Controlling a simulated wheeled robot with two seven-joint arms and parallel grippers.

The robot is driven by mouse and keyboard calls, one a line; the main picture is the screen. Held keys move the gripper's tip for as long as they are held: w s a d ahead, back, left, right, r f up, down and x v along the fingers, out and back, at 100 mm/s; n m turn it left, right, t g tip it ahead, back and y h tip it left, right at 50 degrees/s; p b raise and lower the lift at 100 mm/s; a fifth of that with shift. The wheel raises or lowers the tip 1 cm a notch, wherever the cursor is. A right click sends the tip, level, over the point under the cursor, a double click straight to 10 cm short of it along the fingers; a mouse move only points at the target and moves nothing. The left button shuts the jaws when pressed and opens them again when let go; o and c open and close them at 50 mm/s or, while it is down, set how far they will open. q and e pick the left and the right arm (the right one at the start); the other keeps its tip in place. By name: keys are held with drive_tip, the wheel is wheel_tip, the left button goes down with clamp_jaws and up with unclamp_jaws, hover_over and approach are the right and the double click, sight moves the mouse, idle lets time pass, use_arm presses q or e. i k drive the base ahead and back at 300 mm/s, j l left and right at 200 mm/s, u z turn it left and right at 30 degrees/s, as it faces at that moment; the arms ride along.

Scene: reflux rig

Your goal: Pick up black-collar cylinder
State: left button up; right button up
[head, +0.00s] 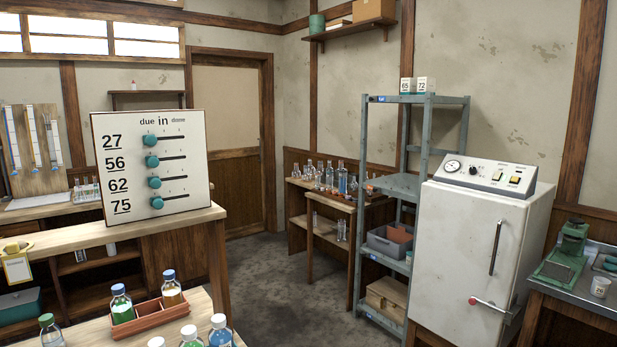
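I cannot pick out a black-collar cylinder for certain in the head view. Clear and blue-filled glassware (342,181) stands on the small wooden table (322,204) by the back wall, too small to tell any collar colour. More clear glass (342,231) stands on a lower wooden surface below it. Several tall, narrow graduated pieces (33,138) stand against a wooden board at the far left; no black collar is clear on them. Neither of my grippers is in view.
A slider board (183,190) stands on a wooden bench. Capped bottles (171,288) and a terracotta tray (150,323) are in front. A grey shelf rack (399,185), a white cabinet (462,250) and a green device (565,250) stand right. Dark floor (275,270) is open mid-room.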

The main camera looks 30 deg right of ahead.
sight(342, 186)
drive_tip(key=i+l+z, duration=0.1)
drive_tip(key=l+z, duration=0.2)
drive_tip(key=i+l+z, duration=0.25)
drive_tip(key=l, duration=0.25)
drive_tip(key=i+l+z, duration=0.15)
drive_tip(key=l+z, duration=0.15)
drive_tip(key=i+l+z, duration=0.55)
drive_tip(key=i+l, duration=0.4)
drive_tip(key=i+u, duration=0.75)
drive_tip(key=i+l+u, duration=0.1)
drive_tip(key=u, duration=0.25)
drive_tip(key=i+j+u, duration=0.15)
drive_tip(key=i+u, duration=0.15)
drive_tip(key=i, duration=0.6)
drive_tip(key=i+l+u, duration=0.1)
drive_tip(key=i+u, duration=0.25)
drive_tip(key=i, duration=0.55)
